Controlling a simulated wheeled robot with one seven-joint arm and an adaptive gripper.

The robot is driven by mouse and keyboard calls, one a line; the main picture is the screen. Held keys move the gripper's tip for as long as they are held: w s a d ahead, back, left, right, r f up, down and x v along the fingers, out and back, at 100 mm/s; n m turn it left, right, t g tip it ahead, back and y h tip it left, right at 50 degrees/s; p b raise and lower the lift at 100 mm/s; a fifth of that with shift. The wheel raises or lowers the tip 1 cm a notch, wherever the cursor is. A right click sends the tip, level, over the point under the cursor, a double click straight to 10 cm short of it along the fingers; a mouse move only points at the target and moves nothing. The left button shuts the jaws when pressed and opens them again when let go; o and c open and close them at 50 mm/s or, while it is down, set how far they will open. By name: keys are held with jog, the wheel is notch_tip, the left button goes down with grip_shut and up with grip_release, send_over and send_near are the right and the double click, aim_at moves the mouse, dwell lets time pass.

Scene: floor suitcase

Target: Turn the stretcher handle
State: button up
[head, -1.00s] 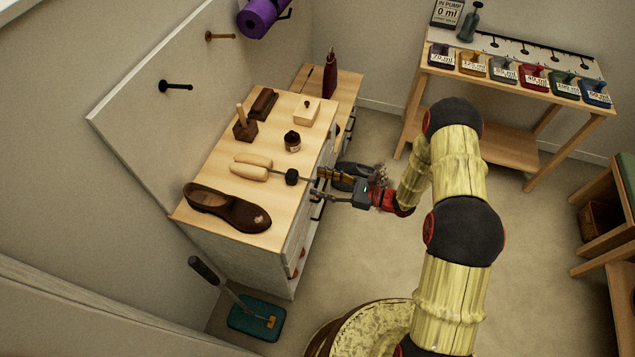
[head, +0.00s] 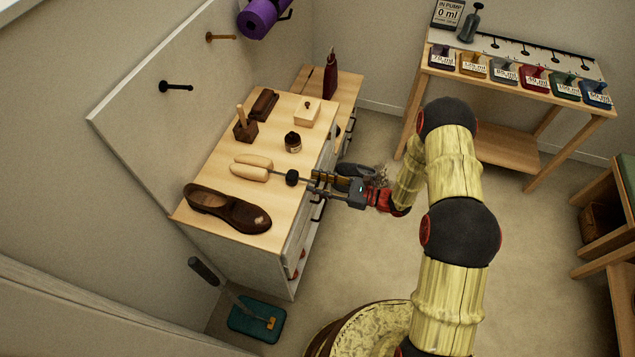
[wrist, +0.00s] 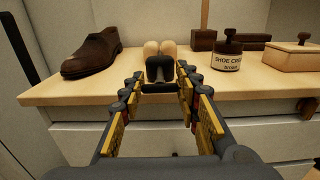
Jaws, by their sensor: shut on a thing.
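The shoe stretcher (head: 252,168) lies on the cabinet top, with two pale wooden halves and a metal rod ending in a dark block. Its dark handle (wrist: 156,87) shows in the wrist view as a bar below the black block (wrist: 160,69), between my fingertips. My gripper (head: 316,183) is at the cabinet's front edge, shut on the handle. The fingers hide part of it. The brown shoe (head: 227,208) lies beside the stretcher, nearer the front left, and also shows in the wrist view (wrist: 91,53).
A shoe cream jar (head: 293,142), a wooden box (head: 307,113) and a brush block (head: 245,130) stand farther back on the cabinet (head: 205,167). A purple roll (head: 262,16) hangs above. The floor (head: 375,262) right of the cabinet is open.

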jog(key=c, duration=0.3)
jog(key=shift+n, duration=0.3)
jog(key=shift+c, duration=0.3)
jog(key=n+b, duration=0.2)
jog(key=n, duration=0.1)
jog(key=shift+f+n, duration=0.1)
jog(key=shift+n, duration=0.2)
jog(key=n+b, duration=0.3)
jog(key=n, duration=0.1)
jog(key=shift+s+n, duration=0.1)
jog(key=shift+n, duration=0.2)
jog(key=n+b, duration=0.3)
jog(key=n, duration=0.1)
jog(key=shift+f, duration=0.15)
jog(key=shift+n+b, duration=1.5)
jog(key=shift+n, duration=0.7)
jog(key=shift+s+a, duration=0.1)
jog(key=o, duration=1.2)
